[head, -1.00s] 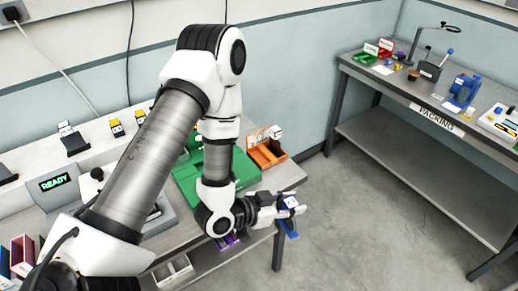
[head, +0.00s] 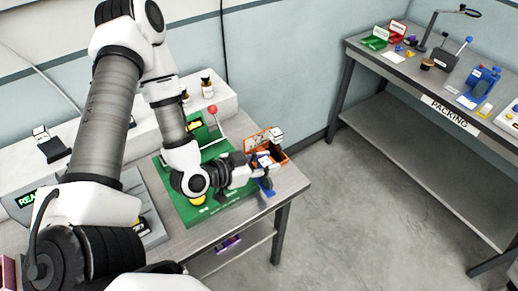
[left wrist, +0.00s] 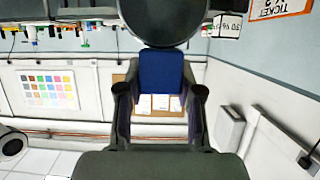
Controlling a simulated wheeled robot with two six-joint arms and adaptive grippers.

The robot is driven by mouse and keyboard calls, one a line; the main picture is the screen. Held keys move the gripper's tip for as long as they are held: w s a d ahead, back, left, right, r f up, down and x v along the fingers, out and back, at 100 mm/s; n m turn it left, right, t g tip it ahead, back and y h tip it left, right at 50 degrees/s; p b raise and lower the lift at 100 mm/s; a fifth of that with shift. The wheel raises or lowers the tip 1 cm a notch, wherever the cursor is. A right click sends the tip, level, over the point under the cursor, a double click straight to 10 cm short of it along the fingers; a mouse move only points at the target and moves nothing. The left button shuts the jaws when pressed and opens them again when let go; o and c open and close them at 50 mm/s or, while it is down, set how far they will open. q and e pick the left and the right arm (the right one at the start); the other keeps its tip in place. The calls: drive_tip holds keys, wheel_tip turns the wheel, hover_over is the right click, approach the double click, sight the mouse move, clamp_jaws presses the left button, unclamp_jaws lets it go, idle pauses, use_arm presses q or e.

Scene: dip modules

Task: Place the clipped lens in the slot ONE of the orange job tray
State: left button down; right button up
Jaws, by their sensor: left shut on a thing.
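My left gripper (head: 262,174) is shut on the clipped lens, whose blue part (head: 267,186) hangs at the fingertips. In the left wrist view the blue clip (left wrist: 161,70) is between the two fingers, with a large dark round piece (left wrist: 162,18) beyond it that looks like the lens. The orange job tray (head: 277,158) stands at the right end of the table, partly hidden by the gripper. The gripper is at the tray's near side; its height above the tray cannot be told. The slot markings are not readable. My right gripper is not in view.
A green board (head: 198,206) lies left of the tray under my left arm, with a red-knobbed lever (head: 212,111) behind it. A white block (head: 276,134) shows at the tray's back. The packing bench (head: 432,92) stands apart at the right, with bare floor between.

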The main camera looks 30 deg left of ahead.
use_arm(q)
drive_tip(key=w+a+f+b, duration=0.1)
drive_tip(key=w+a+b, duration=0.1)
drive_tip(key=w+b, duration=0.1)
drive_tip(key=w+a+f+b, duration=0.1)
drive_tip(key=w+a+b, duration=0.2)
drive_tip(key=w+a+f+b, duration=0.2)
drive_tip(key=w+a+b, duration=0.1)
drive_tip(key=b, duration=0.1)
drive_tip(key=shift+a, duration=0.1)
drive_tip(key=shift+f, duration=0.45)
drive_tip(key=shift+w, duration=0.2)
drive_tip(key=shift+f, duration=0.1)
drive_tip(key=c, duration=0.7)
unclamp_jaws()
drive_tip(key=shift+c, duration=0.2)
